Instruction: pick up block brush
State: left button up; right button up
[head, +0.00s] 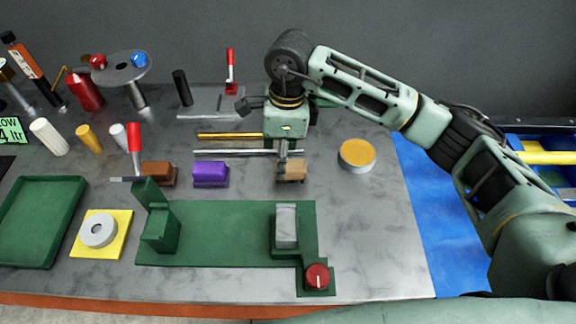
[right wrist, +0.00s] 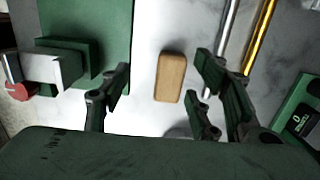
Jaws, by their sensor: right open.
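The block brush (head: 293,174) looks like a small tan wooden block on the grey table, behind the right end of the green base plate. In the right wrist view the block brush (right wrist: 171,77) lies between my spread fingers, with bare table around it. Its bristles do not show. My right gripper (head: 282,152) points down over it and partly hides it in the head view. In the right wrist view my right gripper (right wrist: 160,84) is open and empty. I cannot tell how high the fingertips are. My left gripper is out of view.
A purple block (head: 210,174) and a brown block (head: 159,174) lie to the left. A brass rod (head: 229,136) and a silver rod (head: 232,152) lie just behind. The green fixture (head: 225,235) stands in front. A round yellow-topped disc (head: 357,154) is to the right.

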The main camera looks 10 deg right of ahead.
aim_at(293, 165)
jog(key=shift+w+d+r+h, duration=0.1)
jog(key=shift+w+d+h, duration=0.1)
jog(key=shift+d, duration=0.3)
jog(key=shift+w+d+h, duration=0.2)
jog(key=shift+d, duration=0.3)
jog(key=shift+d+f, duration=0.2)
jog(key=shift+d, duration=0.05)
jog(key=f+p, duration=0.1)
jog(key=f, duration=0.1)
jog(key=f+p, duration=0.1)
jog(key=f, duration=0.1)
jog(key=f+p, duration=0.1)
jog(key=f, duration=0.1)
jog(key=shift+d+f, duration=0.15)
jog(key=shift+d, duration=0.1)
jog(key=shift+w+f, duration=0.1)
jog(key=shift+f, duration=0.3)
jog(key=shift+c, duration=0.3)
jog(key=c, duration=1.2)
